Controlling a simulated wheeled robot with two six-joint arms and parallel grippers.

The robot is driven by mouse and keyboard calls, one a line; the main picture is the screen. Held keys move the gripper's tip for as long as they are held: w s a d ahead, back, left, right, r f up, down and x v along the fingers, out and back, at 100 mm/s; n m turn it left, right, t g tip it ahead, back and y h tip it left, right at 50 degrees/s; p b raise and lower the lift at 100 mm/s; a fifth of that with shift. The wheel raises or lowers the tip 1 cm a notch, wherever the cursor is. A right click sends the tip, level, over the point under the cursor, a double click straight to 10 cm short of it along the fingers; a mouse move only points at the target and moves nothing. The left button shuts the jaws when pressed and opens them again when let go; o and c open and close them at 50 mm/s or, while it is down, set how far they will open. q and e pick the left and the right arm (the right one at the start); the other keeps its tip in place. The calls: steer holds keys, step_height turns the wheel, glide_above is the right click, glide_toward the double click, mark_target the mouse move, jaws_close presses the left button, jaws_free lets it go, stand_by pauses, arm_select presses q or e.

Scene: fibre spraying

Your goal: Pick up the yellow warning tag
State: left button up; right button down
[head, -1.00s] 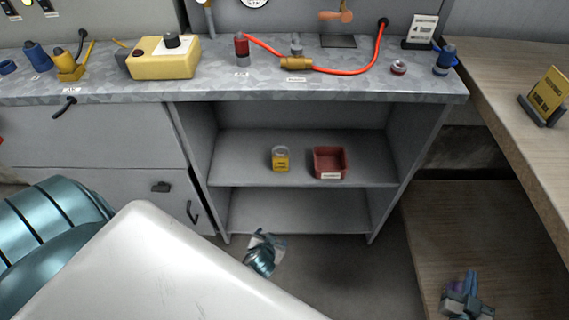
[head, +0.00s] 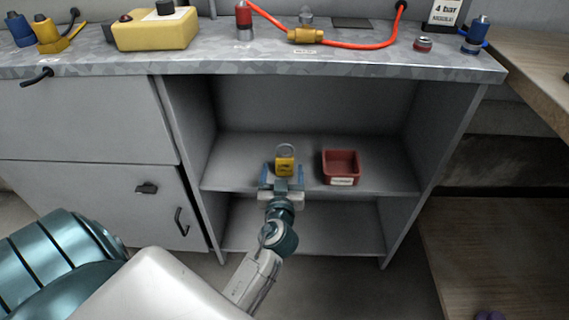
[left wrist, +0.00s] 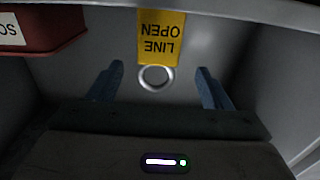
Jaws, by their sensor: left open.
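The yellow warning tag (head: 285,167) with a grey ring on top is on the upper shelf inside the open cabinet. In the left wrist view the tag (left wrist: 162,38) reads "LINE OPEN" upside down, with its ring toward my gripper. My left gripper (head: 281,178) is open and empty, its blue fingers at the shelf's front, close to the tag. My right gripper is not in view.
A red bin (head: 341,167) with a white label stands on the same shelf, right of the tag. The shelf (head: 390,180) has cabinet walls at both sides. The grey worktop (head: 270,62) overhangs above, holding a yellow box (head: 155,32) and a red hose (head: 385,40).

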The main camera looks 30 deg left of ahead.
mark_target(284, 161)
arm_select(q)
steer(key=x, duration=0.6)
steer(key=shift+d+f, duration=0.15)
steer(key=shift+f, duration=0.05)
steer(key=c, duration=1.1)
steer(key=shift+r, duration=0.1)
